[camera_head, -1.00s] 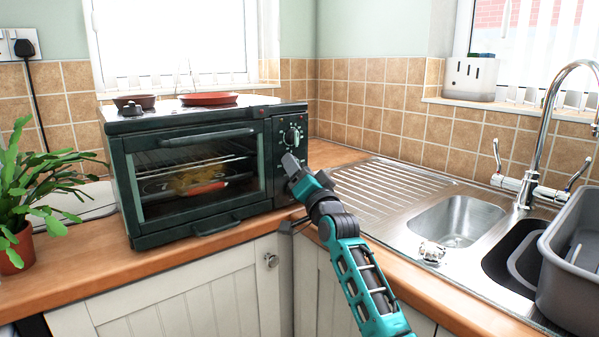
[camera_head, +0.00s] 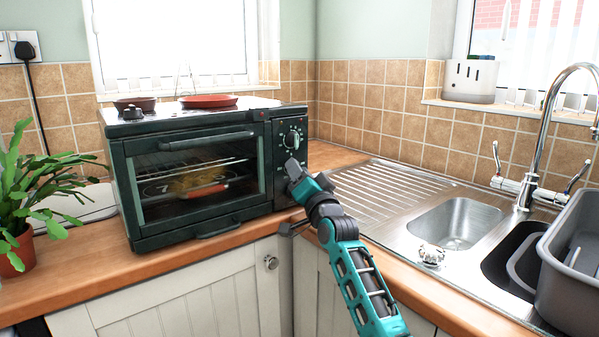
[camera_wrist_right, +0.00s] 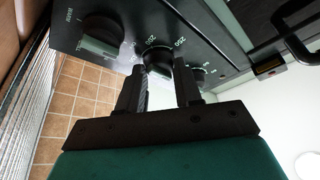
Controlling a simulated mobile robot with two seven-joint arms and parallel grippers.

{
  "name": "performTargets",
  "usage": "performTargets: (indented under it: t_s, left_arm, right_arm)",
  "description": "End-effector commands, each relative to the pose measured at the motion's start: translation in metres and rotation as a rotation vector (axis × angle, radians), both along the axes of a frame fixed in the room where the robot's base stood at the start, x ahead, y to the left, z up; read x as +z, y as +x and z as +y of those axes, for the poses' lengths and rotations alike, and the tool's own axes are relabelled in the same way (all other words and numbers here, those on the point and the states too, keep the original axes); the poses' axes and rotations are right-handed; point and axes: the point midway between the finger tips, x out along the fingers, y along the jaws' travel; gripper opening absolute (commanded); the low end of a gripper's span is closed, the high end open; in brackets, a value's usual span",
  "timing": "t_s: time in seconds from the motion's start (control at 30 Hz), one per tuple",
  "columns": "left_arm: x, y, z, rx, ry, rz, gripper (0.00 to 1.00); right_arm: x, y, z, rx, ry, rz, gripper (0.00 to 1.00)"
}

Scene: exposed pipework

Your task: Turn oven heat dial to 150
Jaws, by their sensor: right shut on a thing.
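The dark green toaster oven (camera_head: 190,185) stands on the wooden counter with its control panel on its right side. My left gripper is not in view.
The oven door (camera_head: 195,175) is closed, with food inside. A steel sink (camera_head: 455,225) lies to the right and a potted plant (camera_head: 40,200) to the left.

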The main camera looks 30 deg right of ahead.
Motion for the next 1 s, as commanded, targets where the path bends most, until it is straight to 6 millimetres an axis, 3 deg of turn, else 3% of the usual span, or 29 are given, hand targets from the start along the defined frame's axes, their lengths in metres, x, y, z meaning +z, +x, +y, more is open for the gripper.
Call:
performTargets:
  t_s: [0.23,0.33,0.57,0.8,1.0]
  left_arm:
    - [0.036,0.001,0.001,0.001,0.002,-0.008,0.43]
    - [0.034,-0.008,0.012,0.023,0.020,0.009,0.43]
    - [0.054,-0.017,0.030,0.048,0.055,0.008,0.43]
    - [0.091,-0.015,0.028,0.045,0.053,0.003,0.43]
    - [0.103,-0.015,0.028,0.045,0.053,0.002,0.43]
  right_arm:
    - [0.007,0.000,0.002,0.002,0.130,0.014,0.04]
    - [0.009,0.000,0.003,0.002,0.210,0.020,0.04]
    - [0.011,0.000,0.004,0.000,0.424,0.038,0.04]
    - [0.010,0.000,0.004,0.001,0.652,0.055,0.04]
    - [0.008,0.000,0.005,0.002,0.842,0.066,0.04]
